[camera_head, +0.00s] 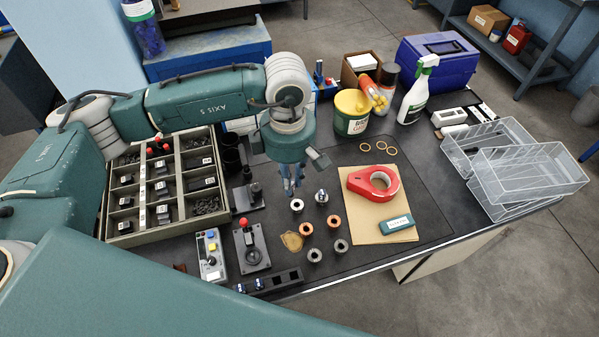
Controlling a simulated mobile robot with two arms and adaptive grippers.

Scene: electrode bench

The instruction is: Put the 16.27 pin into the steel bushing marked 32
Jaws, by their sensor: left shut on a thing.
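My left gripper (290,190) points down over the dark mat, just behind the group of bushings. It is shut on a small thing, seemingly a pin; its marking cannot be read. Several small ring-shaped bushings stand on the mat. My right gripper is not in view.
A black block (287,279) with small bright pieces lies at the front edge. Left are a red-knobbed fixture (251,247), a control box (211,258) and a compartment tray (147,238). Right are a red tape dispenser (381,188) and a teal box (397,224).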

